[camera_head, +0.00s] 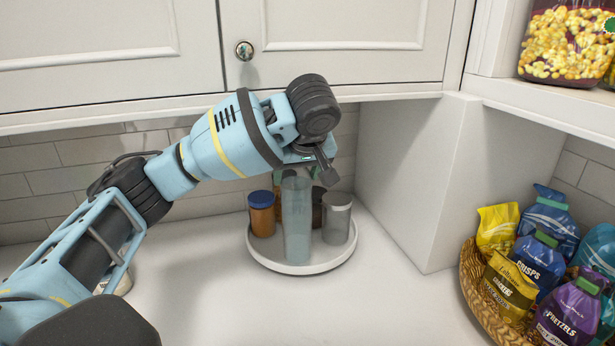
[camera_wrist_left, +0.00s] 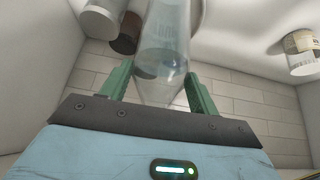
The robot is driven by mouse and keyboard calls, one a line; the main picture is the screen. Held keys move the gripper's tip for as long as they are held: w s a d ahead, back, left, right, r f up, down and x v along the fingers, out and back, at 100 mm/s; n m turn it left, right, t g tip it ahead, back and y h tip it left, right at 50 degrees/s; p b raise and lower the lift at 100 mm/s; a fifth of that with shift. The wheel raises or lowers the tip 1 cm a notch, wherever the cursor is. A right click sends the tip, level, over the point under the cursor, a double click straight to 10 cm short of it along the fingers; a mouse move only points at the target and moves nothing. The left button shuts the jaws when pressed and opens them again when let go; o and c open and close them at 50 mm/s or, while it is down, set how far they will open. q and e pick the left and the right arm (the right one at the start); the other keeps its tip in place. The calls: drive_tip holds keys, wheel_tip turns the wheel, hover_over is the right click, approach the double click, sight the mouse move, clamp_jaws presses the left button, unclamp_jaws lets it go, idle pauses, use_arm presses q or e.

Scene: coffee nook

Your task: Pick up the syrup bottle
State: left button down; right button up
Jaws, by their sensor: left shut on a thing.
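The syrup bottle, a tall clear bluish bottle (camera_head: 297,225), is upright at the front of a round white turntable tray (camera_head: 290,269). I cannot tell whether its base touches the tray. My left gripper (camera_head: 305,171) comes from above and is shut on the upper part of the bottle. In the left wrist view the clear bottle (camera_wrist_left: 163,50) sits between the green fingers of the left gripper (camera_wrist_left: 160,92). In the head view its top is partly hidden by the gripper. My right gripper is not in view.
An orange jar with a blue lid (camera_head: 262,215), a grey canister (camera_head: 337,219) and a dark container stand close around the bottle on the tray. Cabinets (camera_head: 350,45) hang close above my wrist. A wicker basket of snack bags (camera_head: 478,302) is at right. Counter in front is clear.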

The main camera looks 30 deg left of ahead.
use_arm(q)
drive_tip(key=s+r, duration=0.4)
drive_tip(key=s, duration=0.4)
drive_tip(key=shift+r, duration=0.25)
drive_tip(key=shift+s+f, duration=0.1)
drive_tip(key=shift+s, duration=0.05)
